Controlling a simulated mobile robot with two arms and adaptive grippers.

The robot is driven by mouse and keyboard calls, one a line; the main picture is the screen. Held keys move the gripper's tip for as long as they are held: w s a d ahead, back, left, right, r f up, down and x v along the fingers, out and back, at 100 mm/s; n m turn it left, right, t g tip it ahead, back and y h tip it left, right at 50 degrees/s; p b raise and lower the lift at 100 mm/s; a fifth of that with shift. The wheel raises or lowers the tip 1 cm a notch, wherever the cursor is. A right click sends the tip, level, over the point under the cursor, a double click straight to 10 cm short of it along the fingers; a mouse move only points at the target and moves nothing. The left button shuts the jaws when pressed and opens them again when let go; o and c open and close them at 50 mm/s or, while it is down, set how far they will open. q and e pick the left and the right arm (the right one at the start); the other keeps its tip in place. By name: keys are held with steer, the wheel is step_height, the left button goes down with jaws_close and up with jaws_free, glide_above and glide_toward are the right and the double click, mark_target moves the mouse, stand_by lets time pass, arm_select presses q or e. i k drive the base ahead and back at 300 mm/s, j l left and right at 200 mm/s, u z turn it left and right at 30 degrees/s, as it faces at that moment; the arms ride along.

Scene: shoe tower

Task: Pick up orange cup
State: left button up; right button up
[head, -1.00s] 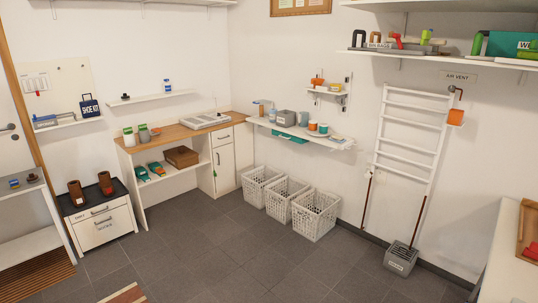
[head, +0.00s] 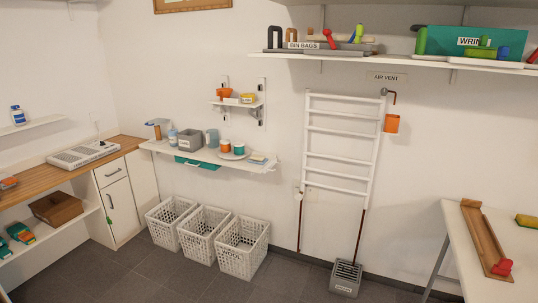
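Several orange things show in the head view. An orange cup (head: 225,146) stands upright on the white wall shelf (head: 260,168), with a teal cup (head: 239,149) close on its right. A larger orange cup-shaped container (head: 391,123) hangs under a dark bent pipe at the right of the white ladder rack. A small orange object (head: 223,92), perhaps a funnel, sits on the small upper shelf. Neither of my grippers is in view.
A grey bin (head: 190,139) and a blue-grey jug (head: 212,138) share the wall shelf. White baskets (head: 243,247) stand on the floor below it. A white table (head: 480,235) stands at the right. The dark tiled floor in front is clear.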

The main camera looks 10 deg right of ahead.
mark_target(392, 121)
steer(key=i+l+z, duration=0.15)
steer(key=i+z, duration=0.15)
steer(key=i, duration=0.5)
steer(key=i+z, duration=0.3)
steer(key=i, duration=0.5)
steer(key=j, duration=0.1)
